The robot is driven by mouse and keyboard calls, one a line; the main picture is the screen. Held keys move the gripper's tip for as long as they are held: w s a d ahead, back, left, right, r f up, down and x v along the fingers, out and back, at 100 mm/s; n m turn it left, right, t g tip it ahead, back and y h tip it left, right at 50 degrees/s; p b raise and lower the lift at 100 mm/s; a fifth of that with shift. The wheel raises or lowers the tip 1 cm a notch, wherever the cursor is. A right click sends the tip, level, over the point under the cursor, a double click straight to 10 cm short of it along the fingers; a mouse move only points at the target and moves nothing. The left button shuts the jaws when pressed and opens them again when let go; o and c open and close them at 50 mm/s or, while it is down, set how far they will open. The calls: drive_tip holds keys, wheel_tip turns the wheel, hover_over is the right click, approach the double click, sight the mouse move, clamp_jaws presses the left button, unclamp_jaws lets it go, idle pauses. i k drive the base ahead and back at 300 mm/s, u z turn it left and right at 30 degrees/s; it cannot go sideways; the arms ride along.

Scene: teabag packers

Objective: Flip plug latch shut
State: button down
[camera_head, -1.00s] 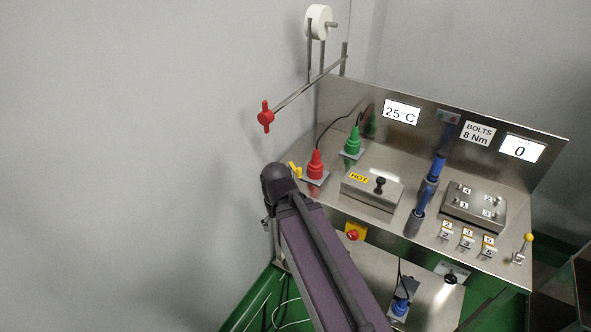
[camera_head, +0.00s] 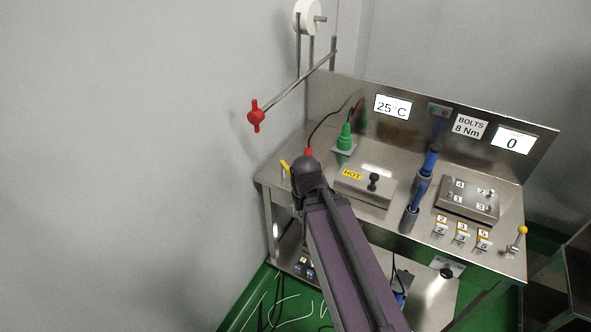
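The red plug (camera_head: 308,152) stands at the left of the steel bench top, and only its red tip shows behind my arm. A small yellow lever (camera_head: 285,166), which may be the plug latch, sticks up tilted just left of my arm's end. Its lower part and whether it touches the plug are hard to see. My arm reaches up from the bottom of the picture and ends in a dark rounded joint in front of the red plug. My gripper is hidden behind this joint, so its fingers and their contact cannot be seen.
A green plug (camera_head: 345,138) stands behind, right of my arm. A HOT box (camera_head: 366,184) and blue tools (camera_head: 421,183) in holders are further right, with a bolt plate (camera_head: 468,198). A red-handled rod (camera_head: 256,116) juts out at upper left. The lower shelf holds a blue plug.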

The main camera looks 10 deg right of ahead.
sight(287, 169)
drive_tip(key=z, duration=0.3)
drive_tip(key=k, duration=1.3)
drive_tip(key=u, duration=0.55)
drive_tip(key=i, duration=1.05)
drive_tip(key=u, duration=0.05)
